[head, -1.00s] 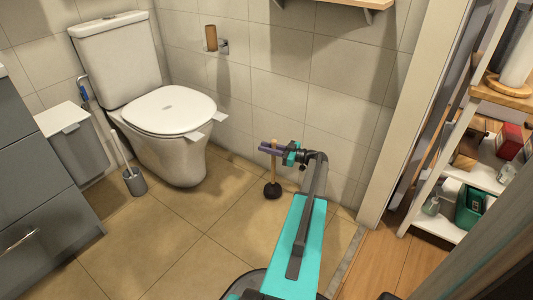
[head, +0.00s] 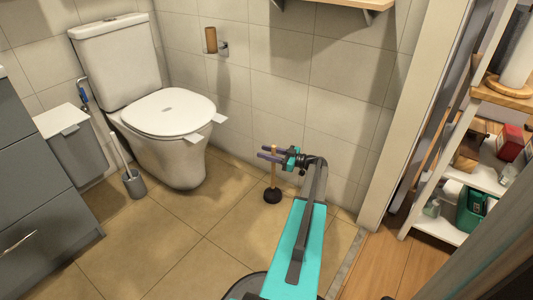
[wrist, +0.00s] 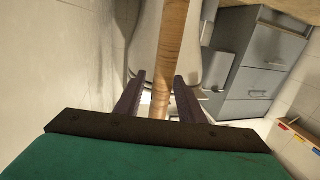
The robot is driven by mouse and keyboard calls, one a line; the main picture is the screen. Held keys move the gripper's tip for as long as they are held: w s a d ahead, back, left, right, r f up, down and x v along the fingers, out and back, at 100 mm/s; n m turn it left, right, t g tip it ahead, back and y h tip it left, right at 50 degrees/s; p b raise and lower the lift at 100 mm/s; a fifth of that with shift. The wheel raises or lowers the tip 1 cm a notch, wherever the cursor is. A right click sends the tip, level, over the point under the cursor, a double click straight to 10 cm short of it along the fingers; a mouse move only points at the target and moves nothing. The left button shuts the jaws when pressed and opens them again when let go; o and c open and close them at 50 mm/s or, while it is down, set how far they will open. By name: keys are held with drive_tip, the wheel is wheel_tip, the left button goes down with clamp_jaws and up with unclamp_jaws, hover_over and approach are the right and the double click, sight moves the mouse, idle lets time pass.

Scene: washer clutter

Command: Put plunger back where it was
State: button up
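The plunger (head: 272,196) stands upright on the tiled floor near the back wall, its dark cup down and its wooden handle up. My gripper (head: 263,152) is at the upper part of the handle. Its two dark purple fingers are spread apart, one on each side of the handle. In the wrist view the wooden handle (wrist: 171,50) runs between the open fingers with a gap on both sides. The cup is out of sight in the wrist view.
The toilet (head: 170,130) stands to the left, with a toilet brush holder (head: 134,184) and a grey bin (head: 75,145) beyond it. A grey cabinet (head: 40,190) is at far left. A shelf unit (head: 445,222) stands at right. The floor in front is clear.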

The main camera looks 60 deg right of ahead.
drive_tip(key=shift+r, duration=0.1)
drive_tip(key=p+v, duration=0.5)
drive_tip(key=v, duration=0.7)
drive_tip(key=shift+s+r, duration=0.1)
idle(0.8)
